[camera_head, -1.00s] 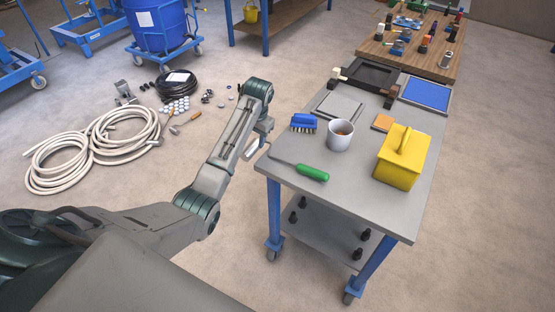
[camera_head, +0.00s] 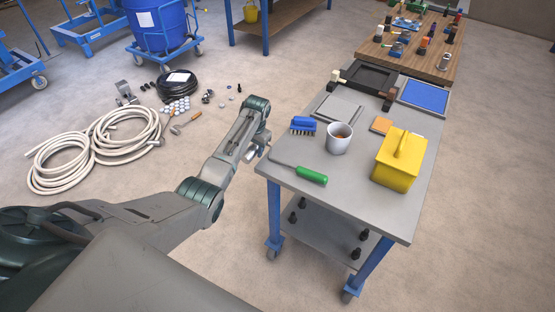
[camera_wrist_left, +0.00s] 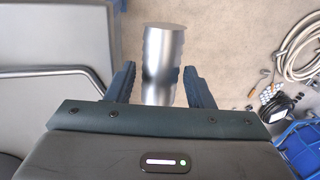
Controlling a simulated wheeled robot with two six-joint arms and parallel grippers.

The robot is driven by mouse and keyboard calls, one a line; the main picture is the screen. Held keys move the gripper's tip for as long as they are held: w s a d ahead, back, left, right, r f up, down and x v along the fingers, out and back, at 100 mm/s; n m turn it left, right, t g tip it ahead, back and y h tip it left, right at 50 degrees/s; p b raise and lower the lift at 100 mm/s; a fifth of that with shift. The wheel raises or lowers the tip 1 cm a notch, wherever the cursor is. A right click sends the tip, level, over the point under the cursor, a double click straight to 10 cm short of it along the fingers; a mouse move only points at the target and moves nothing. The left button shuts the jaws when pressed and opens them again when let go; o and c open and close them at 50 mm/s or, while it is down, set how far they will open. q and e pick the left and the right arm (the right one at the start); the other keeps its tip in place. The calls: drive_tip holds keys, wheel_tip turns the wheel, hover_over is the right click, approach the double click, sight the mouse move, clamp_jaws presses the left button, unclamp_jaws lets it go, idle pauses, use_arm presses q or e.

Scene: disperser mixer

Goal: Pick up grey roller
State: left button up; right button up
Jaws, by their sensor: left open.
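A shiny grey metal roller (camera_wrist_left: 164,60) stands out in the left wrist view, its round end face toward the top. My left gripper (camera_wrist_left: 159,70) is open, with one dark finger on each side of the roller. My right gripper is not in view.
A wheeled grey table (camera_head: 350,205) holds a blue brush (camera_head: 303,124), a white mug (camera_head: 339,138), a green-handled tool (camera_head: 311,175) and a yellow container (camera_head: 398,165). Coiled pale hoses (camera_head: 62,165) lie on the floor at left. Grey panels (camera_wrist_left: 60,35) stand left in the wrist view.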

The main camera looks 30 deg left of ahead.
use_arm(q)
drive_tip(key=shift+a+f, duration=0.15)
drive_tip(key=shift+f, duration=0.5)
drive_tip(key=c, duration=1)
drive_tip(key=shift+r, duration=0.2)
